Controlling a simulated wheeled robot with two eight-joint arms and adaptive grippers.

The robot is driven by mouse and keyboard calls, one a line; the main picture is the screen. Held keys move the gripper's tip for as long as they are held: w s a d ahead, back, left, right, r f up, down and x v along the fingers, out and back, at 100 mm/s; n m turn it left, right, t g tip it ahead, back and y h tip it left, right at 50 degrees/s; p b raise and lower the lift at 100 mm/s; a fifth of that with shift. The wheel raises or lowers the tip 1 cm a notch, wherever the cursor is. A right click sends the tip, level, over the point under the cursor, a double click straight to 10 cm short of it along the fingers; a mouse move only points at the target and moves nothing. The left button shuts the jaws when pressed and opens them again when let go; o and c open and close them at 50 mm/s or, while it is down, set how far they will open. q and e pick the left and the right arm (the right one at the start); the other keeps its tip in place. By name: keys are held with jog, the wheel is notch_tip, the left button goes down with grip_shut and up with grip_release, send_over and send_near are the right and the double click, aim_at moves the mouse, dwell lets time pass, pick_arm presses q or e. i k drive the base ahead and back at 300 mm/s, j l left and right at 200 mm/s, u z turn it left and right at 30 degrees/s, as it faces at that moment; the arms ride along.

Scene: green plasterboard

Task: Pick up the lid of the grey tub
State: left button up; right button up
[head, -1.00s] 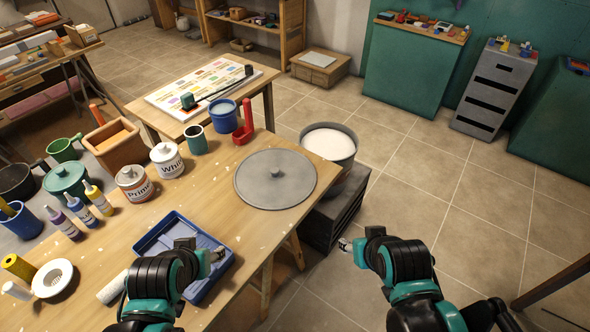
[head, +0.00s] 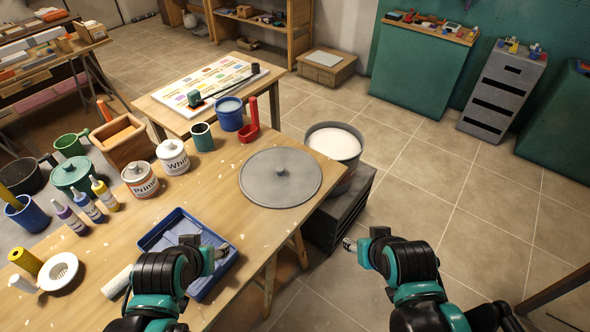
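The grey tub (head: 336,148), filled with something white, stands open beside the table on a dark crate (head: 340,213). My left gripper (head: 219,252) is over the blue paint tray, front left of the lid and apart from it. My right gripper (head: 348,244) is off the table's edge, in front of the crate and to the right of the lid. Both look empty; their finger openings are too small to tell.
The blue tray (head: 165,232) lies at the table's front. A red holder (head: 250,125), a blue cup (head: 230,114) and a green cup (head: 202,137) stand behind the lid. Paint tins (head: 173,157) stand to its left.

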aim_at(281, 177)
jog(key=i+l, duration=0.3)
jog(key=l, duration=0.15)
jog(key=i+l, duration=0.3)
jog(key=l, duration=0.15)
jog(key=i+l, duration=0.3)
jog(key=l, duration=0.15)
